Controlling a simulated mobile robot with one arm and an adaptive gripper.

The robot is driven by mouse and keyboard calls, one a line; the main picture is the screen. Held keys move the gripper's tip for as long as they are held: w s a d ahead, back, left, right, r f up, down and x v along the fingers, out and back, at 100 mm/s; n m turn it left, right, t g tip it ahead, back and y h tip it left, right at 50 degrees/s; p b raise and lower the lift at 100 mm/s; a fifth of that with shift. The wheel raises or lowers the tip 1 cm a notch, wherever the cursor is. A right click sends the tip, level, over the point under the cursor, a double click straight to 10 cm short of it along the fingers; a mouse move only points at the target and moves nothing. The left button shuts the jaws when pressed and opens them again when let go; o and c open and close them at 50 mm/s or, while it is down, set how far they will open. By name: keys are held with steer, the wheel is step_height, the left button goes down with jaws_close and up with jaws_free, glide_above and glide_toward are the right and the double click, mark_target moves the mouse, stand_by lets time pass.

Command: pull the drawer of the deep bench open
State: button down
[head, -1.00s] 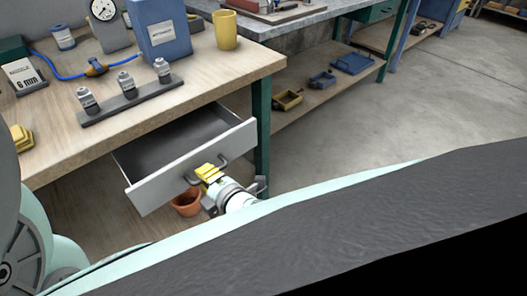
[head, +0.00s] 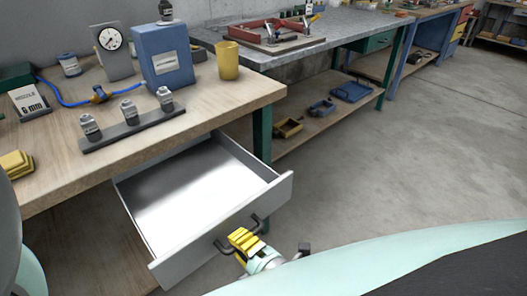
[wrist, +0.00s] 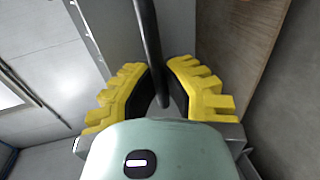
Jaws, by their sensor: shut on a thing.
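The drawer (head: 190,195) of the wooden bench (head: 190,110) stands well out from under the bench top in the head view. Its inside looks pale and empty. Its dark bar handle (head: 258,222) is on the front panel. My gripper (head: 243,239) with yellow fingers is at the handle, in front of the panel. In the wrist view the yellow fingers (wrist: 160,95) close around the dark handle bar (wrist: 148,45), which runs between them. The exact contact is partly hidden by the fingers.
A grey-topped bench (head: 340,30) stands behind. The floor (head: 400,150) at right is clear.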

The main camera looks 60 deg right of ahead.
steer(key=c, duration=1)
jaws_free()
steer(key=shift+s, duration=0.1)
steer(key=v, duration=1.1)
steer(key=shift+s+r, duration=0.15)
steer(key=shift+s, duration=0.2)
